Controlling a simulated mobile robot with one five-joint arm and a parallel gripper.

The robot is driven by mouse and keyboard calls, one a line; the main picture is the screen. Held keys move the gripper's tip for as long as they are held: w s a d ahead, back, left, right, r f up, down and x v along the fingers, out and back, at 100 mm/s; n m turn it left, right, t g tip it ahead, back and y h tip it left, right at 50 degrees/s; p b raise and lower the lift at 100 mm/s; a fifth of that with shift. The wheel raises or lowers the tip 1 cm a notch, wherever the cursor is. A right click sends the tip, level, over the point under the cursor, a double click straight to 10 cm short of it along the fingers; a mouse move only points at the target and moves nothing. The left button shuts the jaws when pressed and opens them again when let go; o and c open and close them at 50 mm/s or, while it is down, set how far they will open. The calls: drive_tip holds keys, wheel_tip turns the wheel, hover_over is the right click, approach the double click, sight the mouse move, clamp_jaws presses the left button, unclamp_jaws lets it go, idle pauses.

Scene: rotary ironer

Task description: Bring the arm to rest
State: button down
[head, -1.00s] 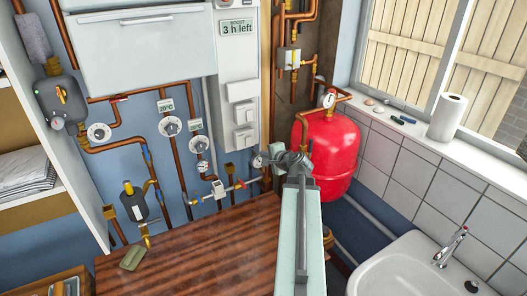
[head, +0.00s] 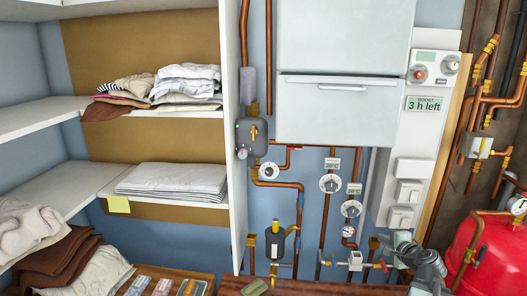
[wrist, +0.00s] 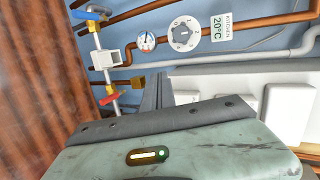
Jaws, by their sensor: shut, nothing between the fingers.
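My gripper (wrist: 157,94) shows in the wrist view as dark grey fingers, closed together and empty, beyond its worn grey-green housing. In the head view my gripper (head: 403,245) is at the lower right, in front of the pipework and just right of a red-handled valve (head: 384,265). Part of my arm is cut off by the bottom edge there. I cannot tell from these views whether the fingers touch anything.
A white switch panel (head: 410,165) and pipes with a dial (head: 330,183) are on the wall behind my gripper. A red tank (head: 490,255) stands close on the right. A brown wooden top (head: 232,286) lies below. Shelves with folded laundry (head: 175,180) are at left.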

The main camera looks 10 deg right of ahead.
drive_tip(key=w+a+f+n+g+y, duration=0.1)
drive_tip(key=w+a+f+n+y, duration=0.15)
drive_tip(key=a, duration=0.95)
drive_tip(key=w+a+f+n+g+y, duration=0.15)
drive_tip(key=w+a+n, duration=0.25)
drive_tip(key=a, duration=0.7)
drive_tip(key=s+a+f+n+g+y, duration=0.1)
drive_tip(key=s+a+f+n+g, duration=0.15)
drive_tip(key=a, duration=0.55)
drive_tip(key=s+a+f+n+g, duration=0.2)
drive_tip(key=a+f+n, duration=0.15)
drive_tip(key=a, duration=0.55)
drive_tip(key=s+d+f+n+g+h, duration=0.1)
drive_tip(key=s+f+n+g+h, duration=0.1)
drive_tip(key=s, duration=0.3)
drive_tip(key=s+d+f+n+g+h, duration=0.1)
drive_tip(key=s+d+f+n+g, duration=0.1)
drive_tip(key=s+n+g, duration=0.2)
drive_tip(key=shift+s+d+h, duration=0.3)
drive_tip(key=shift+s+h, duration=0.1)
drive_tip(key=shift+s, duration=0.65)
drive_tip(key=shift+f+n, duration=0.1)
drive_tip(key=shift+n, duration=0.15)
